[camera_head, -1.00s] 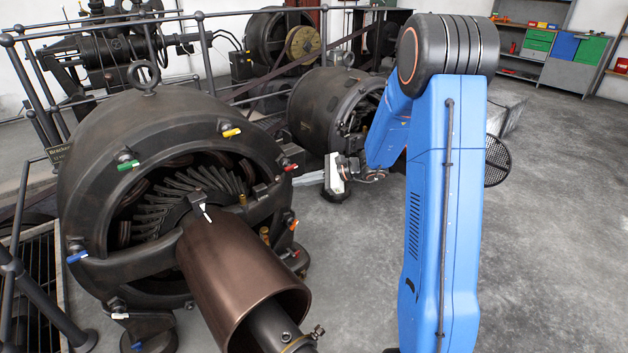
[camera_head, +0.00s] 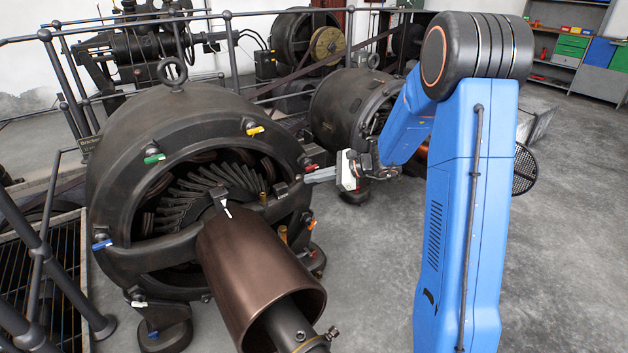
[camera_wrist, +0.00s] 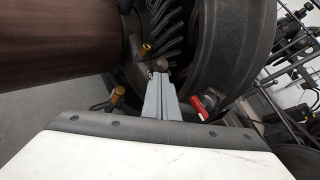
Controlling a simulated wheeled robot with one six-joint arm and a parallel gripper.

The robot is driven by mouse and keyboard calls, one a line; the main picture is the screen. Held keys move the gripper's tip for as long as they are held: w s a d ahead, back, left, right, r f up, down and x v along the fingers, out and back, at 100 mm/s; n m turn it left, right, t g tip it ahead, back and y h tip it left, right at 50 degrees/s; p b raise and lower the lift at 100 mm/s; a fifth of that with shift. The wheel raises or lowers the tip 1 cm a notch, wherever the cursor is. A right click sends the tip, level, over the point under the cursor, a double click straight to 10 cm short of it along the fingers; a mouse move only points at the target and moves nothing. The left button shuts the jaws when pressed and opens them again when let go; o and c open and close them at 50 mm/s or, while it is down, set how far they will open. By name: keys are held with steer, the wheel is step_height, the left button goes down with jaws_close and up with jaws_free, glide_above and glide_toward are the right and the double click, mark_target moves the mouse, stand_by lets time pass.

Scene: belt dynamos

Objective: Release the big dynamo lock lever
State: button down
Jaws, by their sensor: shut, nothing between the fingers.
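The big dynamo (camera_head: 150,115) fills the left of the head view, with a brown cylinder (camera_head: 262,270) on its shaft. Small coloured levers sit around its rim: yellow (camera_head: 255,130), green (camera_head: 154,158), blue (camera_head: 102,245), red (camera_head: 311,168) and orange (camera_head: 311,224). A white-tipped lever (camera_head: 226,209) stands above the cylinder. I cannot tell which is the lock lever. My gripper (camera_head: 309,177) is shut and empty at the rim's right side, close to the red lever. In the wrist view the fingers (camera_wrist: 158,78) point at the dynamo's opening, with the red lever (camera_wrist: 203,106) just right of them.
A smaller dynamo (camera_head: 340,105) stands behind my gripper. Metal railings (camera_head: 232,50) run behind and left of the big dynamo. A floor grating (camera_head: 30,270) lies at the left. Open concrete floor (camera_head: 575,200) is at the right.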

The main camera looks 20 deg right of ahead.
steer(key=w+a+r+m+g+h, duration=0.2)
steer(key=w+r+g, duration=0.3)
steer(key=w, duration=0.3)
steer(key=shift+a+m+g+h, duration=0.25)
steer(key=shift+m+g+h, duration=0.25)
steer(key=shift+g+h, duration=0.15)
steer(key=shift+r, duration=0.1)
steer(key=shift+r, duration=0.7)
steer(key=shift+d, duration=0.1)
